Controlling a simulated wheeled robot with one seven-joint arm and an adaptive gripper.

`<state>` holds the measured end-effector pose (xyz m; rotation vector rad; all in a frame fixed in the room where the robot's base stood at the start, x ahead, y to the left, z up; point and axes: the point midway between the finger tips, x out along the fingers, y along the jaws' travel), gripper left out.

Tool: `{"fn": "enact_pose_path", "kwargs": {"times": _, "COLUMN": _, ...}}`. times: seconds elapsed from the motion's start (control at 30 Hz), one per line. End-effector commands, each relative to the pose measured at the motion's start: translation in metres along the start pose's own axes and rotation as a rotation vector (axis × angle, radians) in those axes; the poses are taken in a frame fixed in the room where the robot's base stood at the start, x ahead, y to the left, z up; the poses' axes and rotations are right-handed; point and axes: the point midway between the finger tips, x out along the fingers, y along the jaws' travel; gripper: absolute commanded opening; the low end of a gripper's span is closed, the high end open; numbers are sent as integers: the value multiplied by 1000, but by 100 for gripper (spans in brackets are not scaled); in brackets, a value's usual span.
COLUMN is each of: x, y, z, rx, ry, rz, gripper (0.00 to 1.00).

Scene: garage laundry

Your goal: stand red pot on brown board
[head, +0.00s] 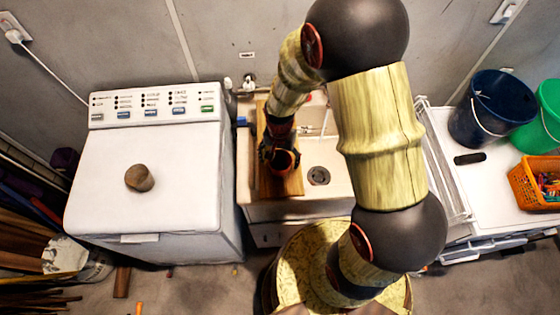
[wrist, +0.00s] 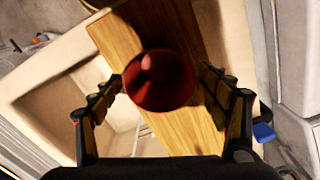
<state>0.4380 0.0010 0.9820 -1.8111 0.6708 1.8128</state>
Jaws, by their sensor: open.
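The brown board (head: 294,184) lies across the left part of the sink; it also shows in the wrist view (wrist: 185,135). The red pot (wrist: 160,80) is seen from above over the board, between my fingers. In the head view the pot (head: 286,160) is partly hidden by my gripper (head: 279,155). It appears upright on the board, but its base is hidden. My gripper is open around the pot, its two fingers on either side, with a small gap visible at the left finger.
A white washing machine (head: 185,190) with a brown round object (head: 139,178) on top stands left of the sink (head: 335,160). On the right, a white top holds a blue bucket (head: 480,110), a green bucket (head: 540,122) and an orange basket (head: 530,187).

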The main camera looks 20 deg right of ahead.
Motion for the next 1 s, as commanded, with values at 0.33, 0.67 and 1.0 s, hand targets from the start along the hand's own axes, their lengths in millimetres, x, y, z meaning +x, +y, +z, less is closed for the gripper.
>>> {"fn": "enact_pose_path", "kwargs": {"times": 0.33, "x": -72, "y": 0, "z": 0, "rx": 0, "ry": 2, "rz": -2, "gripper": 76}}
{"fn": "enact_pose_path", "kwargs": {"times": 0.67, "x": -108, "y": 0, "z": 0, "rx": -12, "ry": 9, "rz": -8, "gripper": 76}}
{"fn": "enact_pose_path", "kwargs": {"times": 1.0, "x": -243, "y": 24, "z": 27, "rx": -290, "ry": 185, "rz": -118, "gripper": 76}}
